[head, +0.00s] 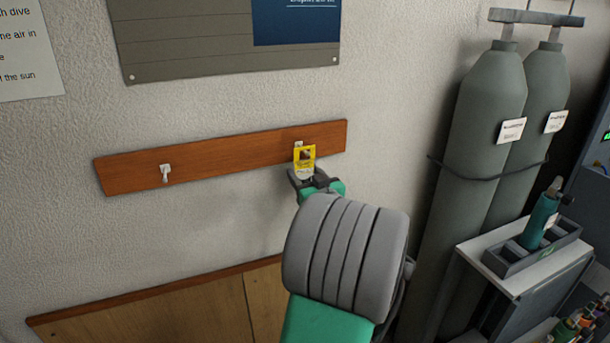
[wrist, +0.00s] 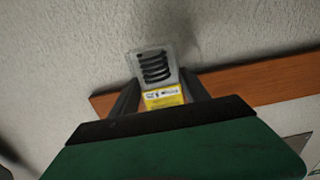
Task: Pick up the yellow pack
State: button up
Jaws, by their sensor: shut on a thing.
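The yellow pack (head: 304,156) is at the right hook of the wooden rail in the head view, in front of the board. It also shows in the wrist view as a yellow label (wrist: 163,97) below a clear part with a dark coil-like shape. My gripper (head: 308,177) reaches up to the pack from below and is shut on its lower part. In the wrist view my gripper (wrist: 155,98) has one dark finger on each side of the pack. Whether the pack still hangs on the hook cannot be told.
The wooden rail (head: 225,158) is fixed to the wall and has an empty white hook (head: 165,173) at left. Grey cylinders (head: 490,110) stand at right. Beside them a stand (head: 520,270) holds a teal bottle (head: 540,220).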

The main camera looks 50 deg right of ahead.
jog(key=shift+r, duration=0.1)
jog(key=shift+r, duration=0.2)
jog(key=r+b+v, duration=0.1)
jog(key=b+v, duration=0.4)
jog(key=v, duration=1.3)
